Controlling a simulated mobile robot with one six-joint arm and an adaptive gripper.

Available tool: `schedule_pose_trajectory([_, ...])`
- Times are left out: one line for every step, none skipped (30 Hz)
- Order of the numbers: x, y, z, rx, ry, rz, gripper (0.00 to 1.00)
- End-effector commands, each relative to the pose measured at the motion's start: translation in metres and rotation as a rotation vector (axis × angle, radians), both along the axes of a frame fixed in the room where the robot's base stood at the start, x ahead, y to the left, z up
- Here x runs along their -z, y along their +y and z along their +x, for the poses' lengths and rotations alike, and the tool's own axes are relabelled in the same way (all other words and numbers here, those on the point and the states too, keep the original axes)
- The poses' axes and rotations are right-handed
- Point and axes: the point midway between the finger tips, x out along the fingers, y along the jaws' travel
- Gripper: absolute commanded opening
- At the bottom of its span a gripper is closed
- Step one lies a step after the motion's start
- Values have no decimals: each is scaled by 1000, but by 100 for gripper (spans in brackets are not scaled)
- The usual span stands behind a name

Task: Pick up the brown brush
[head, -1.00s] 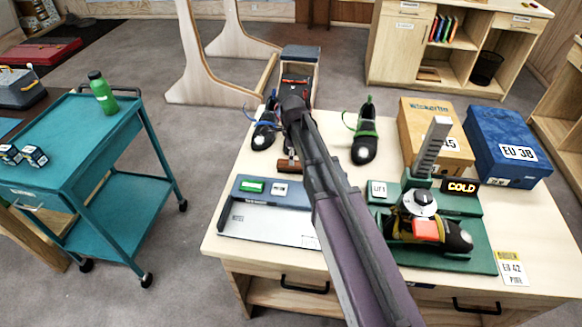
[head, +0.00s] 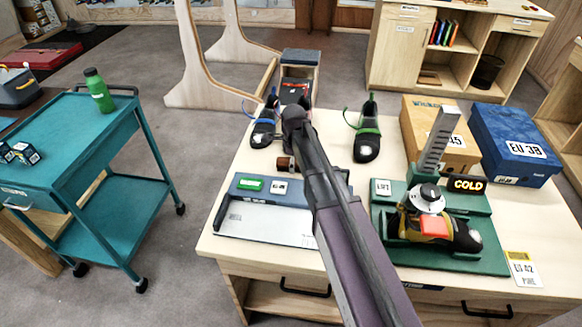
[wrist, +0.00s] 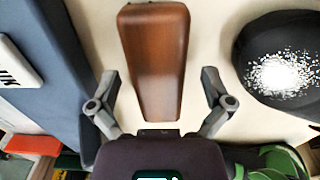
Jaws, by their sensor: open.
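The brown brush (wrist: 155,60) lies on the light wooden table, with its smooth wooden back facing the wrist camera. In the head view only a small part of the brush (head: 282,163) shows, to the left of my arm; the rest is hidden. My gripper (wrist: 159,76) is open in the wrist view, with one finger on each side of the brush's narrower near end. A gap shows between each finger and the brush, so the gripper holds nothing. In the head view my arm hides the gripper.
A blue-grey measuring device (head: 262,190) stands left of the brush. Black climbing shoes (head: 367,140) stand behind it, one close on the right in the wrist view (wrist: 285,62). A green fixture (head: 480,257) holding a shoe and two shoe boxes (head: 515,140) fill the table's right side.

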Motion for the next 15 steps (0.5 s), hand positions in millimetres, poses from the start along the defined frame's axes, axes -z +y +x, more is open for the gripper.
schedule_pose_trajectory([0, 0, 0, 0, 0, 0, 100])
schedule_pose_trajectory([0, 0, 0, 0, 0, 0, 100])
schedule_pose_trajectory([0, 0, 0, 0, 0, 0, 100])
schedule_pose_trajectory([0, 0, 0, 0, 0, 0, 100])
schedule_pose_trajectory([0, 0, 0, 0, 0, 0, 100])
schedule_pose_trajectory([0, 0, 0, 0, 0, 0, 100])
schedule_pose_trajectory([0, 0, 0, 0, 0, 0, 100])
schedule_pose_trajectory([0, 0, 0, 0, 0, 0, 100])
schedule_pose_trajectory([0, 0, 0, 0, 0, 0, 100])
schedule_pose_trajectory([0, 0, 0, 0, 0, 0, 100])
schedule_pose_trajectory([0, 0, 0, 0, 0, 0, 100])
schedule_pose_trajectory([0, 0, 0, 0, 0, 0, 100])
schedule_pose_trajectory([0, 0, 0, 0, 0, 0, 100])
schedule_pose_trajectory([0, 0, 0, 0, 0, 0, 100])
schedule_pose_trajectory([0, 0, 0, 0, 0, 0, 97])
